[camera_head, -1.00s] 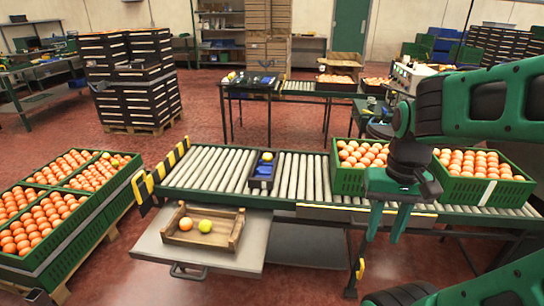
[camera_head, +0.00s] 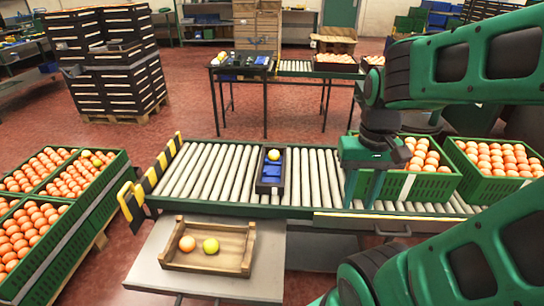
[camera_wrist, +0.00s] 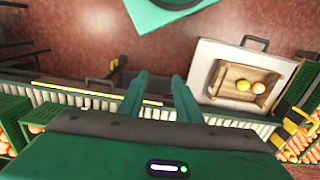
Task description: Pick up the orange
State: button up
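The orange (camera_head: 187,243) lies in the left part of a shallow wooden tray (camera_head: 240,226), beside a yellow-green fruit (camera_head: 211,246). In the wrist view the orange (camera_wrist: 258,88) is at the right of the yellow-green fruit (camera_wrist: 243,85), in the wooden tray (camera_wrist: 229,97). My gripper (camera_head: 364,200) is over the roller conveyor, to the right of the tray and well apart from it. In the wrist view my gripper (camera_wrist: 160,82) has its two fingers spread with nothing between them.
The tray stands on a pale pull-out shelf (camera_head: 150,275) in front of the roller conveyor (camera_head: 215,172). Green crates of oranges (camera_head: 405,188) stand on the conveyor near my gripper. More crates (camera_head: 100,222) are at the left. A dark blue bin (camera_head: 270,186) sits on the rollers.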

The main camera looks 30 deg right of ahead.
jog(key=o, duration=0.4)
jog(key=shift+s+r, duration=0.15)
jog(key=t+h, duration=0.2)
jog(key=t, duration=0.1)
send_over(274, 151)
jog(key=s+a, duration=0.2)
jog(key=s, duration=0.1)
notch_tip(274, 151, down, 18)
jog(key=shift+x, duration=5)
